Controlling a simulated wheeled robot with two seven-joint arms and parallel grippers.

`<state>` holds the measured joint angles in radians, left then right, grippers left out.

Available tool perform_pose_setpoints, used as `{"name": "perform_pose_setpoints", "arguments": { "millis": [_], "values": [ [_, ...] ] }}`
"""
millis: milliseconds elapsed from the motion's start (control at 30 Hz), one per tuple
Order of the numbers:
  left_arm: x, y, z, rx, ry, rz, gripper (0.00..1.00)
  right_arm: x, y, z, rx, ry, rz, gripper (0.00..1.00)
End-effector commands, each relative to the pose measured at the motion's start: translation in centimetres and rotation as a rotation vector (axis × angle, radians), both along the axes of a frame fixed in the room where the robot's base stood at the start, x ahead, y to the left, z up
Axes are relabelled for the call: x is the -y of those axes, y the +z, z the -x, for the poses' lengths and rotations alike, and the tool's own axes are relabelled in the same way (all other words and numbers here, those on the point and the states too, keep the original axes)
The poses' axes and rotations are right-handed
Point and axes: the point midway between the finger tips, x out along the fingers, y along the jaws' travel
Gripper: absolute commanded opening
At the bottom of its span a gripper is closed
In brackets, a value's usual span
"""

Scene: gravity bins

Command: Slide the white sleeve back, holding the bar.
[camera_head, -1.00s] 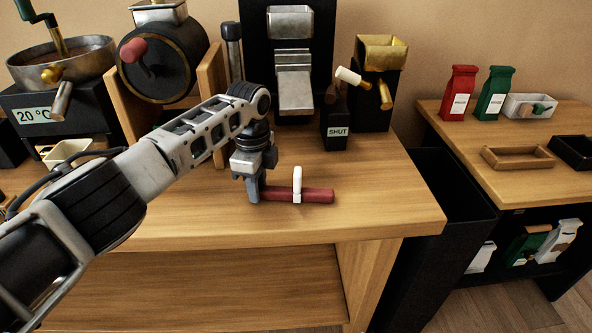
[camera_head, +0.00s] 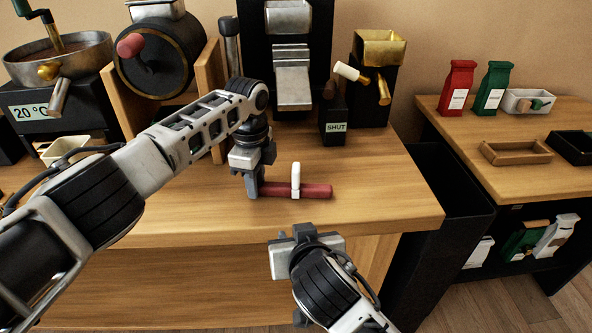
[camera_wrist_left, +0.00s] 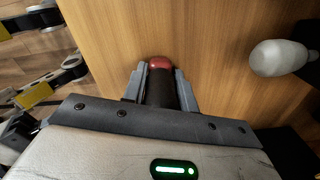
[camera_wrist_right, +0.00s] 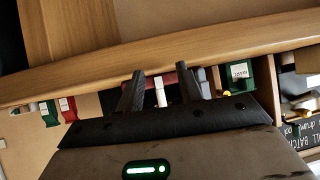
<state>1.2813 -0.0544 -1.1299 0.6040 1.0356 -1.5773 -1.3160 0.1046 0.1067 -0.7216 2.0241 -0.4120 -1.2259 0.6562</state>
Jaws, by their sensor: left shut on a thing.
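A dark red bar (camera_head: 317,190) lies sideways just above or on the front of the wooden counter. A white sleeve (camera_head: 295,178) with an upright tab is around it, near its middle. My left gripper (camera_head: 253,189) is shut on the bar's left end. In the left wrist view, the bar's red end (camera_wrist_left: 160,63) shows between the fingers. My right gripper (camera_head: 291,234) is in front of the counter edge, below and apart from the bar. In the right wrist view its fingers (camera_wrist_right: 160,80) are open and empty, with the sleeve (camera_wrist_right: 160,92) visible between them, farther off.
The counter (camera_head: 380,205) is clear right of the bar. Behind stand a black box marked SHUT (camera_head: 334,127), a brass hopper (camera_head: 380,47) and a dark drum (camera_head: 153,62). A black bin (camera_head: 445,200) stands beside the counter. A second table at right holds bags and trays.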

Motion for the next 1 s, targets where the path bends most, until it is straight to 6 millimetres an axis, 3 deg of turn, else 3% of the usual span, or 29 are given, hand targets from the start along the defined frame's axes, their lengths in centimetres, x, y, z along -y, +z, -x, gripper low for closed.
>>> {"name": "perform_pose_setpoints", "arguments": {
  "millis": [33, 200, 367, 567, 1000],
  "values": [
    [-0.1, -0.4, 0.1, -0.007, 0.001, -0.002, 0.00, -0.5, 2.0, -0.8, 0.039, -0.035, 0.013, 0.36],
    [-0.1, -0.4, 0.1, -0.006, 0.001, -0.002, 0.00, -0.9, 6.7, -1.9, 0.138, -0.167, 0.028, 0.36],
    [-0.1, -0.4, 0.1, -0.006, 0.001, -0.002, 0.00, -0.9, 8.8, -2.1, 0.193, -0.236, 0.025, 0.36],
    [-0.1, -0.3, 0.1, -0.006, 0.001, -0.002, 0.00, -0.6, 8.5, -3.7, 0.204, -0.252, 0.027, 0.36],
    [-0.1, -0.3, 0.1, -0.006, 0.001, -0.002, 0.00, 0.6, 5.4, -11.2, 0.201, -0.252, 0.026, 0.36]
  ]
}}
